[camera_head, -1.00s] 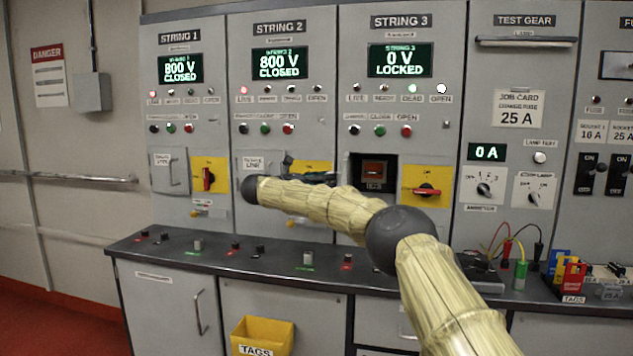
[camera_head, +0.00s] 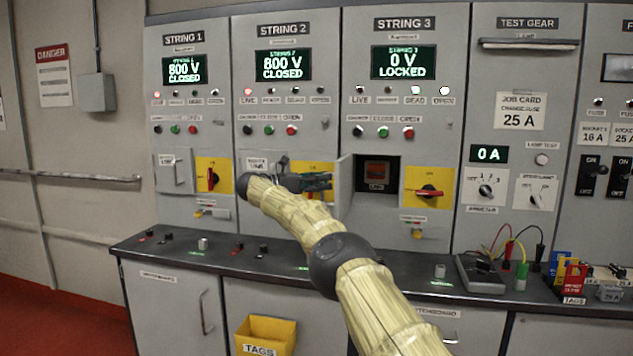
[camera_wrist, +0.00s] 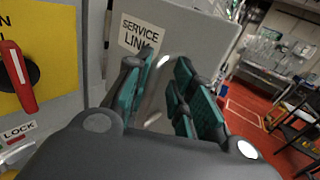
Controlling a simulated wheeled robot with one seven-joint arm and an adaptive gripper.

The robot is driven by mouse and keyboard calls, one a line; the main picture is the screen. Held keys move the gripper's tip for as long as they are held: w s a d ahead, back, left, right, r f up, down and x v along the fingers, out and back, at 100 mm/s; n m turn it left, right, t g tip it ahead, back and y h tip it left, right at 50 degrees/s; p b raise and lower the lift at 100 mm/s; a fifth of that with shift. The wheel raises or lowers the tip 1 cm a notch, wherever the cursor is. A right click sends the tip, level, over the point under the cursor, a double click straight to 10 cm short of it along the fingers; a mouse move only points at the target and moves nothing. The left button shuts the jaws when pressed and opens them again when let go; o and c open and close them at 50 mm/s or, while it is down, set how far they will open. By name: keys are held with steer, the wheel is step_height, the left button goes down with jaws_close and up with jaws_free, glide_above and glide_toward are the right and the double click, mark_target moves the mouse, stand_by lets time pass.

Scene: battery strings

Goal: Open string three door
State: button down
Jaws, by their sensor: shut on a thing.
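The String 3 service link door (camera_head: 342,190) stands swung open to the left of its compartment. Behind it the dark compartment (camera_head: 392,172) shows a link block (camera_head: 376,173) inside. My gripper (camera_head: 318,182) is at the door's left side in the head view. In the wrist view the door (camera_wrist: 200,38) carries a "SERVICE LINK" label. My gripper (camera_wrist: 160,78) has its teal-padded fingers on either side of the door's pale handle (camera_wrist: 157,100), shut on it. Much of the handle is hidden by the fingers.
A yellow plate with a red rotary switch (camera_head: 429,191) is right of the compartment. String 2's yellow switch plate (camera_head: 318,167) is partly behind my gripper. The dark bench top (camera_head: 225,256) with small knobs runs below. The String 3 display (camera_head: 403,62) reads 0 V LOCKED.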

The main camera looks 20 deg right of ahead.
steer(key=shift+d+r, duration=0.5)
steer(key=shift+d, duration=0.1)
steer(key=c, duration=1.5)
jaws_free()
steer(key=shift+d+f, duration=0.25)
steer(key=shift+d, duration=0.15)
steer(key=shift+w+a+f, duration=0.1)
steer(key=shift+w+a, duration=0.05)
steer(key=shift+a, duration=0.35)
steer(key=shift+f, duration=0.1)
steer(key=shift+d, duration=0.1)
steer(key=shift+f, duration=0.1)
